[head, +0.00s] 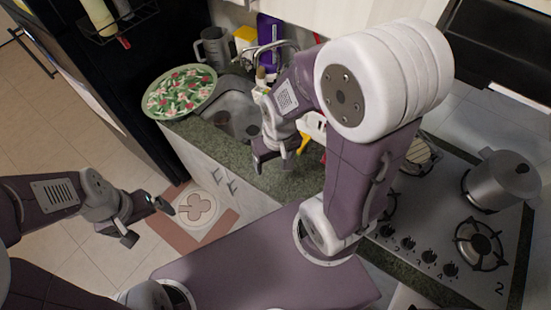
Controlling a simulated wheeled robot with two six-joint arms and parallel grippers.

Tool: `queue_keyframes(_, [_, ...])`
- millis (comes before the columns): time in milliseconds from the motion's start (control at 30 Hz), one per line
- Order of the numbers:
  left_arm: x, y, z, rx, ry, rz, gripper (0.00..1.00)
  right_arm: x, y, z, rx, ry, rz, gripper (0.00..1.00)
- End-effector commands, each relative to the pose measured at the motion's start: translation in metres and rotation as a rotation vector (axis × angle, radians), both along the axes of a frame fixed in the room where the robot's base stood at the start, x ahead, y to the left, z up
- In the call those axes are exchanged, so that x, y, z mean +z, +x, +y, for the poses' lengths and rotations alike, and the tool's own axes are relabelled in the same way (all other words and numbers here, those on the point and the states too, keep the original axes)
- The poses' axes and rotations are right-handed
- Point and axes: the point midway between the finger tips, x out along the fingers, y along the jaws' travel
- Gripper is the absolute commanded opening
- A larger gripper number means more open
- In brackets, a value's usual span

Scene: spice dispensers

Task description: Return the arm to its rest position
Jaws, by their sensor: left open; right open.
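My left gripper (146,218) is at the lower left, open and empty. It hangs over the tiled floor, apart from the counter. My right gripper (273,157) is open, near the front of the sink and above the green counter edge. My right arm bends high across the picture and hides much of the counter behind it. I cannot tell whether anything touches the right gripper's fingers. No spice dispenser can be made out clearly.
A grey pitcher (214,48) and a purple package (270,33) stand behind. A pot (501,180) sits on the stove (450,215) at the right. A black fridge (95,75) stands at the left.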

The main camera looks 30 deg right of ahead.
Motion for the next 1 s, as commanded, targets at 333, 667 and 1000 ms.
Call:
queue_keyframes(333, [-0.011, 0.0, 0.0, 0.0, 0.0, 0.0, 1.0, -0.011, -0.003, 0.001, 0.014, -0.001, 0.0, 0.75])
queue_keyframes(667, [-0.086, 0.0, 0.0, 0.0, 0.0, 0.001, 1.0, -0.086, -0.002, 0.001, 0.012, 0.0, 0.0, 0.75])
queue_keyframes(1000, [-0.079, 0.001, 0.0, 0.0, 0.0, 0.0, 1.0, -0.079, -0.002, 0.001, 0.012, 0.0, 0.0, 0.75])
